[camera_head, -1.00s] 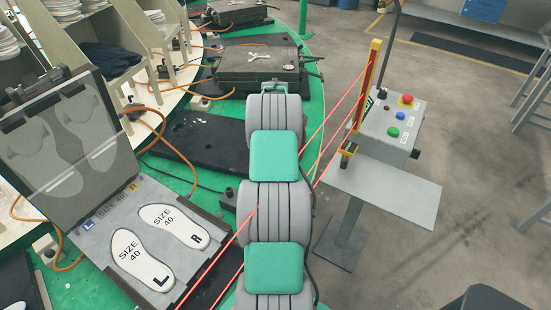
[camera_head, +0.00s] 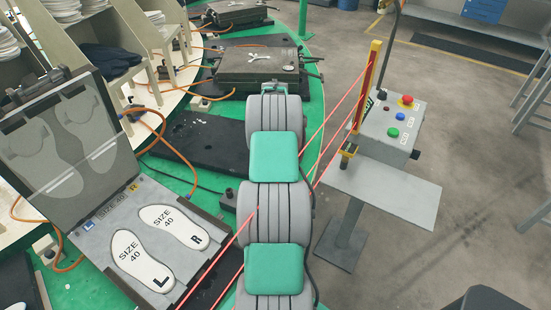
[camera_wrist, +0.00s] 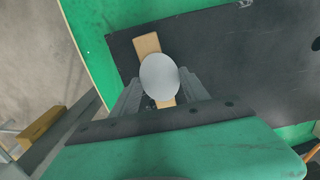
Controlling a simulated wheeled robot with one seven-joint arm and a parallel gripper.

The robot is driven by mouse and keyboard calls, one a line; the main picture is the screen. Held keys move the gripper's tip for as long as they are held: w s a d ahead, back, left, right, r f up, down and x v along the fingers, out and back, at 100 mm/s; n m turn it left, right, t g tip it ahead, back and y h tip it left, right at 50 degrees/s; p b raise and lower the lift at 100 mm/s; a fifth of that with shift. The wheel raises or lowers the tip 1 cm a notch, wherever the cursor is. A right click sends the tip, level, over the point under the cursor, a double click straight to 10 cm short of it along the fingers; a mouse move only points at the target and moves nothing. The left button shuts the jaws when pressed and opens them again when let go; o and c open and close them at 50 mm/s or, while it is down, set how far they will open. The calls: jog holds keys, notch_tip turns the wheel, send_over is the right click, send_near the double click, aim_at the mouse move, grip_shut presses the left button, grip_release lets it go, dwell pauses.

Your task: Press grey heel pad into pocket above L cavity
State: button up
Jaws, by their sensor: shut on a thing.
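The grey heel pad (camera_wrist: 160,72) is a smooth, pale oval in the wrist view. My gripper (camera_wrist: 159,90) is shut on it, with a dark finger on either side. The mould stands open at the left of the head view. Its lower plate (camera_head: 92,238) carries a white L insole (camera_head: 140,262) and a white R insole (camera_head: 174,228), both marked size 40. Its raised lid (camera_head: 68,150) has two foot-shaped recesses. I cannot make out the pocket clearly. My gripper and the pad do not show in the head view.
In the wrist view, a black plate (camera_wrist: 240,60) and a tan strip (camera_wrist: 147,43) lie below the pad. A closed mould (camera_head: 258,63) stands farther back on the green table (camera_head: 310,118). Red lines cross beside my arm. A control box (camera_head: 390,125) stands at right.

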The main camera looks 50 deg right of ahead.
notch_tip(320, 180, up, 13)
jog(key=p, duration=0.6)
dwell(0.9)
dwell(0.3)
